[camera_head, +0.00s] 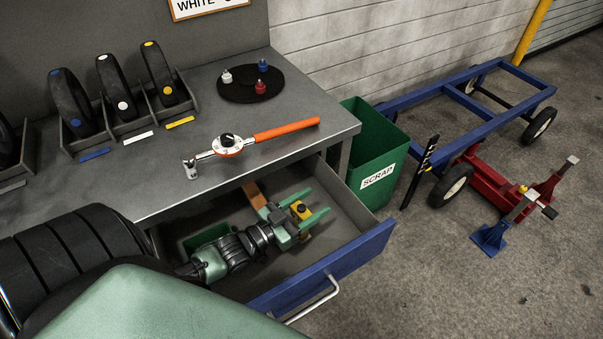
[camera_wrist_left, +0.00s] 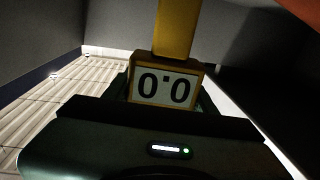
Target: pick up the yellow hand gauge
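The yellow hand gauge (camera_head: 301,210) is in the open drawer under the bench. My left gripper (camera_head: 303,207) reaches down into the drawer, its two green fingers apart, one on each side of the gauge. Whether either finger touches it is hard to tell. In the left wrist view the gauge (camera_wrist_left: 175,30) stands straight ahead of the palm, its display reading 0.0 and its yellow body running up and away. My right gripper is out of view.
The blue-fronted drawer (camera_head: 336,268) holds a green tray (camera_head: 205,235) and a brown piece (camera_head: 254,194). On the bench lie an orange-handled torque wrench (camera_head: 285,131) and a black disc (camera_head: 240,92). A green scrap bin (camera_head: 372,150) stands right of the bench.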

